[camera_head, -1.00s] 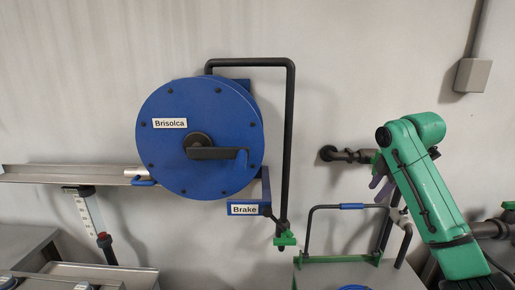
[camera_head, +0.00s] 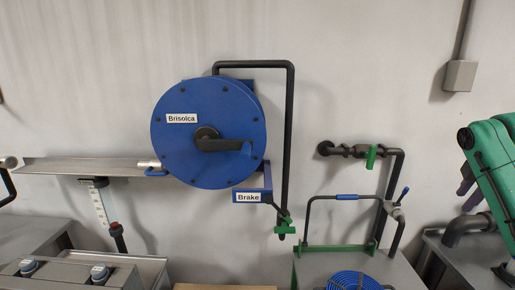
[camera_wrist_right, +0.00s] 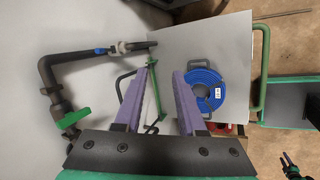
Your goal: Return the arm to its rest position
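My right arm (camera_head: 497,165) is green and stands at the right edge of the head view, partly cut off by the frame. Its gripper (camera_head: 467,188) shows there as purple fingers in front of the wall, right of the pipework. In the right wrist view the two purple fingers of my right gripper (camera_wrist_right: 161,85) are spread apart with nothing between them. A blue hose coil (camera_wrist_right: 204,90) lies beyond them on a grey bench.
A blue reel (camera_head: 207,133) labelled Brisolca hangs on the wall, with a Brake label (camera_head: 248,197) below it. Dark pipe (camera_head: 397,172) with a green valve handle (camera_head: 371,157) lies left of my right arm. A green-footed frame (camera_head: 337,248) stands on the bench.

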